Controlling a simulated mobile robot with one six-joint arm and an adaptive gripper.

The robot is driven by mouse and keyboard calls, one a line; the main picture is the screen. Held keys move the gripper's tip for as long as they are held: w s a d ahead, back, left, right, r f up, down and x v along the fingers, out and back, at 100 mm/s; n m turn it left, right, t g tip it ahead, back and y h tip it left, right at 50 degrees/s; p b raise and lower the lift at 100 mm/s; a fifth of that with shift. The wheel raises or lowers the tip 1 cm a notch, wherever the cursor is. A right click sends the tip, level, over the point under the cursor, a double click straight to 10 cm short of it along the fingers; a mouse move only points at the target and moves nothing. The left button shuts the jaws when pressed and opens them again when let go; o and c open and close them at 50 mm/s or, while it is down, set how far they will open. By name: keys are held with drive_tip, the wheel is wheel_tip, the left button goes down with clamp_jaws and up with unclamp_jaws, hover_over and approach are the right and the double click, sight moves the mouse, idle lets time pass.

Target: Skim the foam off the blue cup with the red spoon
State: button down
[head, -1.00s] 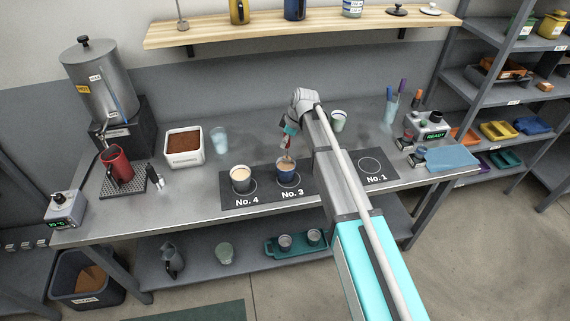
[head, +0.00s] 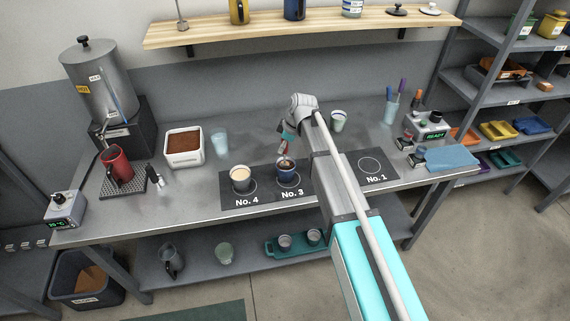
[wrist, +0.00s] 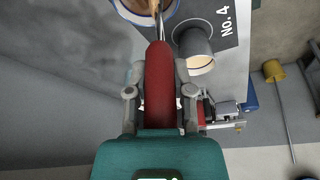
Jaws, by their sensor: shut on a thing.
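The blue cup (head: 288,174) stands upright on the No. 3 spot of the dark mat, and its rim also shows at the top of the wrist view (wrist: 128,14). Its inside looks mostly dark brown in the head view, with a tan surface in the wrist view. My gripper (head: 285,139) is above the cup, shut on the red spoon (wrist: 160,85). The spoon points down at the cup. Its bowl is at the cup's mouth; whether it touches the surface I cannot tell.
A grey cup (head: 240,183) with a pale surface stands close by on No. 4. A pale green cup (head: 338,121) stands behind my arm. A white bin of brown grounds (head: 184,158) and a clear glass (head: 219,141) are behind left. The No. 1 spot (head: 370,166) is empty.

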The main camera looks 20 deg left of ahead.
drive_tip(key=shift+w, duration=0.15)
drive_tip(key=shift+w+a, duration=0.1)
drive_tip(key=shift+w, duration=0.45)
drive_tip(key=shift+r, duration=0.1)
idle(0.4)
drive_tip(key=shift+r+p, duration=1.95)
drive_tip(key=shift+p, duration=0.1)
wheel_tip(320, 180, up, 4)
drive_tip(key=p, duration=0.4)
drive_tip(key=shift+f, duration=0.15)
